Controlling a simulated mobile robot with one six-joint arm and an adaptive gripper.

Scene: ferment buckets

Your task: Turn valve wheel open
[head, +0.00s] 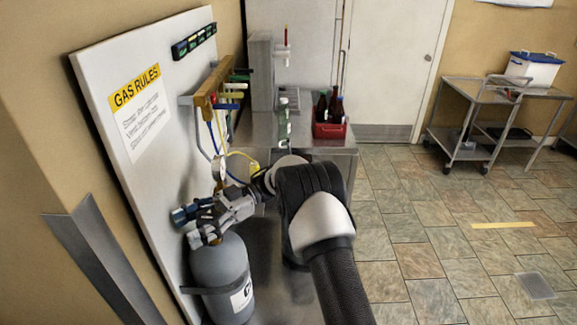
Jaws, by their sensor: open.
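A grey gas cylinder (221,278) stands upright against the white board at the lower left, strapped round its body. My gripper (192,226) is open over the top of the cylinder, its fingers pointing left. A small blue part (180,215) shows at the upper fingertip; I cannot tell whether it is the valve wheel or part of the fingers. The valve on the cylinder's neck is mostly hidden by my gripper, so contact cannot be judged. A round gauge (218,170) stands just above my gripper.
A white board (125,165) with a gas rules sign borders the left. A gas manifold (212,84) with coloured levers and hoses hangs above. A steel bench (330,143) with a red bottle crate (330,130) stands behind my arm.

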